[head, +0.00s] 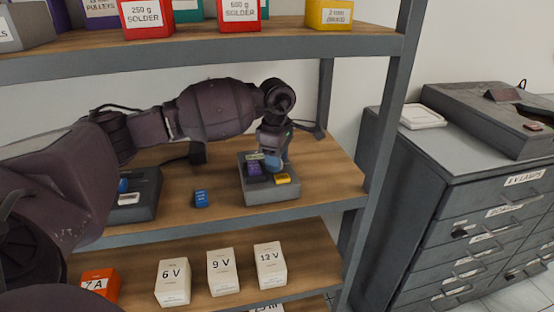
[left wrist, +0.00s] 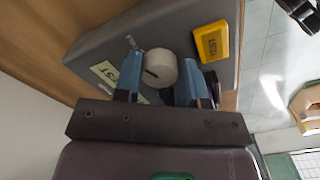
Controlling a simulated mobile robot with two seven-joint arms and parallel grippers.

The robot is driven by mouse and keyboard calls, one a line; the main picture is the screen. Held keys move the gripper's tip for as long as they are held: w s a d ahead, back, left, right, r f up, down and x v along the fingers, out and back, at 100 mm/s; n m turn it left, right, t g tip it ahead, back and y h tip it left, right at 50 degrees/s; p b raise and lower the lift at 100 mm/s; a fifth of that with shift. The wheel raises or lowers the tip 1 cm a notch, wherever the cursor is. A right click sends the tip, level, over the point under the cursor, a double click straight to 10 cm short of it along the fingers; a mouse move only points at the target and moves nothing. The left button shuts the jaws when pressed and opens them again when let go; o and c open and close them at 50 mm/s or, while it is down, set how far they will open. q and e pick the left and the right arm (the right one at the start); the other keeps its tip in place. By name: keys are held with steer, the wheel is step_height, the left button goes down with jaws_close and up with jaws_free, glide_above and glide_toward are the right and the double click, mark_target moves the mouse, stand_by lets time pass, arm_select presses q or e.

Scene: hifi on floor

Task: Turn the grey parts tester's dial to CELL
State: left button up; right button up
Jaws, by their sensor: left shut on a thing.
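The grey parts tester (head: 270,194) sits on the middle shelf near its right end. It also shows in the left wrist view (left wrist: 100,42). Its dial (left wrist: 160,70) is a pale round knob with a short dark mark. My left gripper (head: 270,160) reaches down over the tester. In the left wrist view its blue fingertips (left wrist: 163,82) are on either side of the dial, shut on it. I cannot read a CELL mark. My right gripper is not in view.
A small blue block (head: 201,199) lies left of the tester, and another dark device (head: 143,205) stands further left. White voltage boxes (head: 222,272) stand on the shelf below. The upper shelf (head: 290,38) is above my arm. A drawer cabinet (head: 470,170) stands at the right.

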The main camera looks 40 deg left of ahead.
arm_select(q)
steer(key=o, duration=0.6)
steer(key=shift+o, duration=0.2)
step_height(320, 180, up, 8)
steer(key=shift+f, duration=0.25)
stand_by(0.4)
